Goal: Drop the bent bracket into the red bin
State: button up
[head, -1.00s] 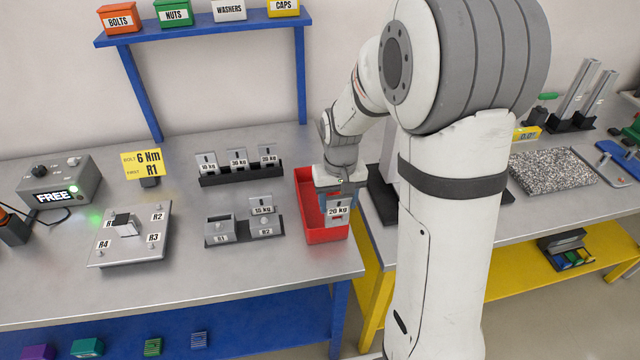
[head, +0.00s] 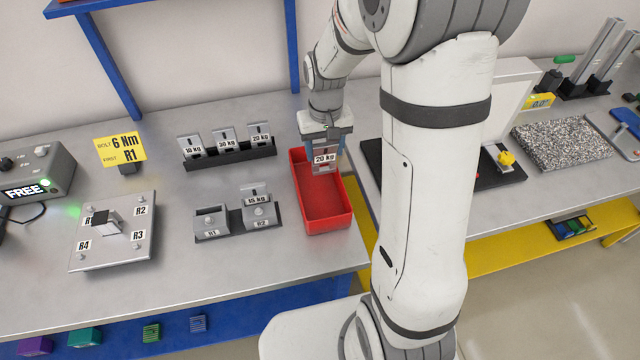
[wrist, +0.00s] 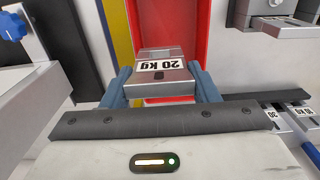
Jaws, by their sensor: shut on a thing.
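Red bin surface (wrist: 188,22) shows behind the bracket in the wrist view.
A black rack (head: 232,156) with several labelled grey brackets stands left of the bin. A holder (head: 236,225) marked R1 and R2 sits beside the bin, with a 15 kg piece at R2. A black base (head: 385,165) is close on the right.

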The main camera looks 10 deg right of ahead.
aim_at(325, 162)
jog(key=shift+f+b, duration=2)
jog(key=shift+f, duration=1)
jog(key=o, duration=1.2)
jog(key=shift+c, duration=0.2)
notch_tip(325, 162, up, 8)
jog(key=shift+f, duration=0.25)
jog(key=shift+r, duration=0.2)
